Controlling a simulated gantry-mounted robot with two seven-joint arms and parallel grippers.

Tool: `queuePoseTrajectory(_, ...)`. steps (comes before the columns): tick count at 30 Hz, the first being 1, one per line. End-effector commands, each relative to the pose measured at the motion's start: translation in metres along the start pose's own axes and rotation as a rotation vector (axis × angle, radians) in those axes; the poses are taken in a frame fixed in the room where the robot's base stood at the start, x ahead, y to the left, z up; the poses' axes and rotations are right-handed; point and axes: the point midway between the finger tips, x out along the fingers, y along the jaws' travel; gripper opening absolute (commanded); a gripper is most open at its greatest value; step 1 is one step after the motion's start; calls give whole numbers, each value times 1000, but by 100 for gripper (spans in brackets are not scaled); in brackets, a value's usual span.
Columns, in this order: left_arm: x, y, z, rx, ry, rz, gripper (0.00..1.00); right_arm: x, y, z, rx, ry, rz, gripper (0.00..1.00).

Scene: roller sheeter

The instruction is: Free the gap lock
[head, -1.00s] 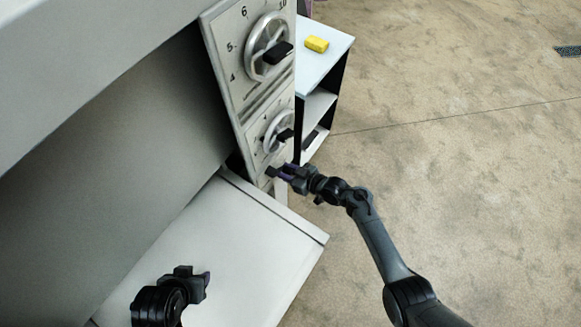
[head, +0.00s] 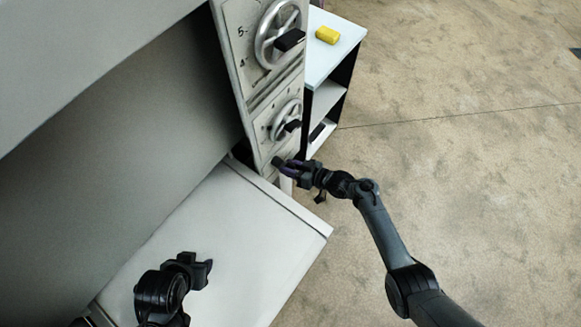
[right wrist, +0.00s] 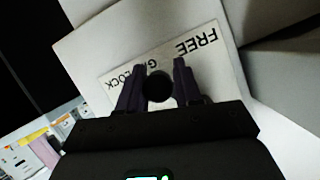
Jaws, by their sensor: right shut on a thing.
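The gap lock shows in the right wrist view as a round black knob (right wrist: 158,87) in front of a white plate (right wrist: 205,47) lettered "FREE" and "GAP LOCK", partly covered. My right gripper (right wrist: 158,90) is shut on this knob, one dark finger on each side. In the head view my right gripper (head: 281,164) is at the bottom of the grey control panel (head: 262,148), below the smaller handwheel, and hides the knob. My left gripper (head: 205,270) is over the white table at the lower left, away from the panel; its finger gap is unclear.
The large handwheel (head: 278,33) and the smaller handwheel (head: 286,120), each with a black handle, stick out above my right gripper. The white table (head: 240,240) is mostly clear.

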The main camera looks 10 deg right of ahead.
Motion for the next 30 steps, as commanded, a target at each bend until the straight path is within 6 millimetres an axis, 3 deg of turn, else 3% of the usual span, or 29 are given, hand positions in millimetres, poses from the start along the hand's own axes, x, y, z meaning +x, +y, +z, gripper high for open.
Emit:
queuePoseTrajectory(1, 0, 0, 0, 0, 0, 0, 43, 0, 2, -4, 4, 8, 4, 0)
queuePoseTrajectory(2, 0, 0, 0, -1, 0, 1, 43, 0, 2, -4, 4, 8, 4, 37)
queuePoseTrajectory(6, 0, 1, 0, -3, 1, 2, 43, 0, 1, -3, 3, 6, 3, 54)
queuePoseTrajectory(17, -2, 2, -1, -7, 2, 6, 43, -5, 1, 0, 1, 2, 3, 54)
queuePoseTrajectory(23, -8, 2, -3, -7, 2, 6, 43, -29, 0, 0, 0, 0, 3, 54)
queuePoseTrajectory(30, -13, 0, -4, -3, 1, 3, 43, -70, 1, 0, 0, 2, 4, 54)
